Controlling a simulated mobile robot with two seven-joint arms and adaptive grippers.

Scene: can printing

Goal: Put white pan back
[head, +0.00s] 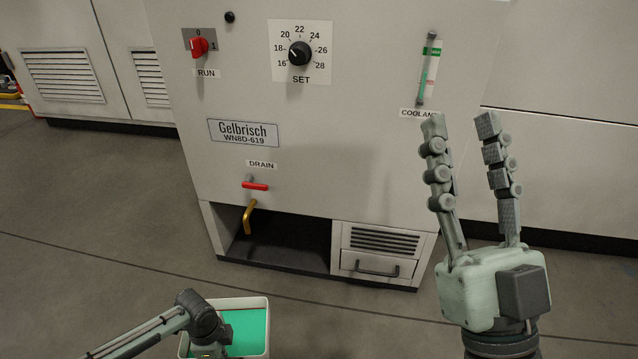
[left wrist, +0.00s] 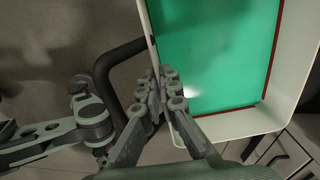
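The white pan (head: 263,304) is at the bottom of the head view, partly cut off and partly behind my left arm. It holds bright green liquid. In the left wrist view the pan (left wrist: 298,108) fills the upper right, with a black handle (left wrist: 104,75) on its left side. My left gripper (left wrist: 162,84) has its fingers close together on either side of the pan wall, gripping it beside the handle. I cannot tell whether the pan touches the floor. My right gripper (head: 461,120) is open and empty, fingers up, right of the machine.
The grey machine (head: 345,150) stands ahead, with a red drain lever (head: 256,186) and a yellow spout (head: 249,217) above an empty dark recess (head: 285,243) at its base. A drawer (head: 377,265) is right of the recess. The floor before it is clear.

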